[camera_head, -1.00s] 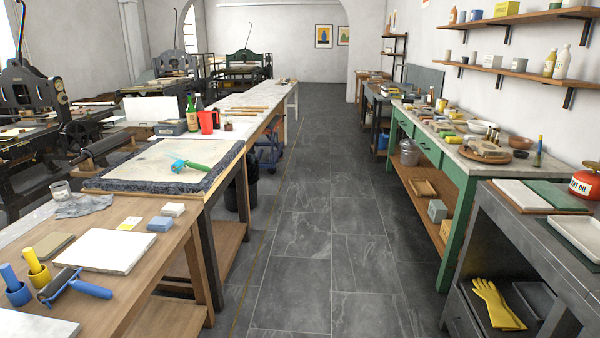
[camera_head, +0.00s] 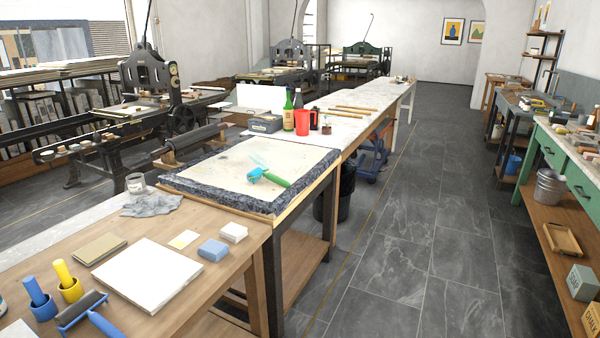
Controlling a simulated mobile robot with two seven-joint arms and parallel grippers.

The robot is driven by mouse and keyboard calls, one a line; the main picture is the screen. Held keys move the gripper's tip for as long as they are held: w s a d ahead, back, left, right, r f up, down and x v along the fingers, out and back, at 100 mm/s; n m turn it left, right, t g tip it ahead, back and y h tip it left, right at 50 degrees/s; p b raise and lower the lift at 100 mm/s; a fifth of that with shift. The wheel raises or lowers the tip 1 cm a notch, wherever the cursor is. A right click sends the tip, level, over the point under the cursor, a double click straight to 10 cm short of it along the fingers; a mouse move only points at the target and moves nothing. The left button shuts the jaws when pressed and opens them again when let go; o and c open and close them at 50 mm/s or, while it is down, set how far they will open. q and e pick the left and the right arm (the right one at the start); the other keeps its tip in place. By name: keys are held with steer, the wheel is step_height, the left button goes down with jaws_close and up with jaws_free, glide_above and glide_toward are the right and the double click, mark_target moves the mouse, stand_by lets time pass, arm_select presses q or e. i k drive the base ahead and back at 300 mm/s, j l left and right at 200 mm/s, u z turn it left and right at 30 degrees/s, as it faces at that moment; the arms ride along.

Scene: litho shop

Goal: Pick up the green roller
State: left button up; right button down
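The green roller (camera_head: 276,180) has a green handle and a light blue-teal roller head. It lies on the pale litho stone (camera_head: 225,175) in the middle of the picture, its handle pointing to the lower right. The stone rests on a wooden bench. Neither of my grippers shows in the head view.
A nearer wooden table (camera_head: 225,262) holds a white slab (camera_head: 148,274), a blue-handled roller (camera_head: 82,312) and small blocks. A red jug (camera_head: 303,122) and green bottle (camera_head: 288,112) stand behind the stone. The grey floor aisle (camera_head: 400,250) to the right is clear.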

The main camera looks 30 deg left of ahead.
mark_target(278, 180)
steer(key=i, duration=1.2)
steer(key=i+l+u, duration=0.15)
steer(key=i, duration=1)
steer(key=i+u, duration=0.45)
steer(key=i+l+u, duration=0.15)
steer(key=i+u, duration=0.15)
steer(key=u, duration=0.2)
